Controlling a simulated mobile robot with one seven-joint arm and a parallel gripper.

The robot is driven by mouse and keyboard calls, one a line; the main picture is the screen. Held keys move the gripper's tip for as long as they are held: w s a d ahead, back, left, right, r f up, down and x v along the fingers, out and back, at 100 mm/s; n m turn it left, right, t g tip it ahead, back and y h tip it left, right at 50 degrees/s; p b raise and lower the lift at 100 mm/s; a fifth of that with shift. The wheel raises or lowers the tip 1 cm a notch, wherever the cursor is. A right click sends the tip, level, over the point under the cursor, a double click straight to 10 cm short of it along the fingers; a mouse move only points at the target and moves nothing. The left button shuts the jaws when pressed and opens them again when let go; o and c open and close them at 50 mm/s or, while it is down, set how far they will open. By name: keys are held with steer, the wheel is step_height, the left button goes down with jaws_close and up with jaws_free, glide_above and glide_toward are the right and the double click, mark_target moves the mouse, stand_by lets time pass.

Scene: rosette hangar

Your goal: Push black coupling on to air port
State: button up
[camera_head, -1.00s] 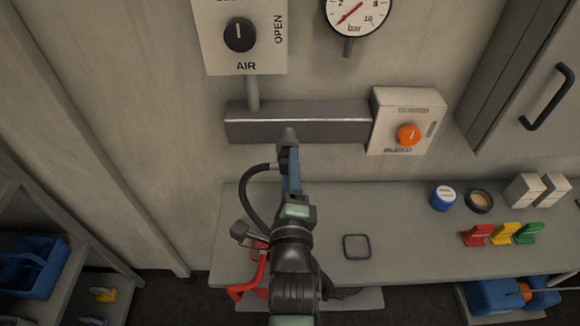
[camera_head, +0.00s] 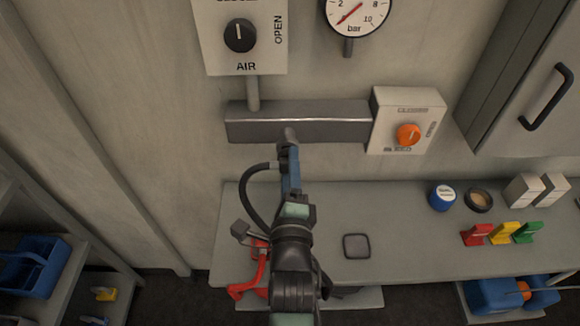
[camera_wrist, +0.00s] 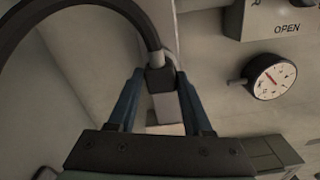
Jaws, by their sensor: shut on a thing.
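My gripper (camera_head: 290,165) is in front of the wall, just below the grey manifold (camera_head: 345,131). It is shut on the black coupling (camera_head: 284,151), with a black hose (camera_head: 246,202) curving off to the left. In the wrist view the blue fingers of my gripper (camera_wrist: 160,98) stand on either side of the coupling (camera_wrist: 160,80), and the hose arches to the upper left. The air port (camera_head: 290,133) is a short grey stub at the manifold's front, just above the coupling. I cannot tell whether coupling and port touch.
An AIR valve panel (camera_head: 240,55) and a gauge (camera_head: 358,12) are above the manifold; a box with an orange knob (camera_head: 408,134) is at its right. The bench below holds a blue-sided tin (camera_head: 443,197), colored clips and a dark square pad (camera_head: 357,246).

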steer(key=shift+w, duration=0.45)
steer(key=o, duration=1.3)
steer(key=shift+o, duration=0.2)
steer(key=shift+s, duration=0.1)
steer(key=shift+s+f, duration=0.1)
steer(key=shift+s, duration=0.2)
steer(key=s+b, duration=0.2)
steer(key=s, duration=1)
steer(key=shift+b, duration=0.4)
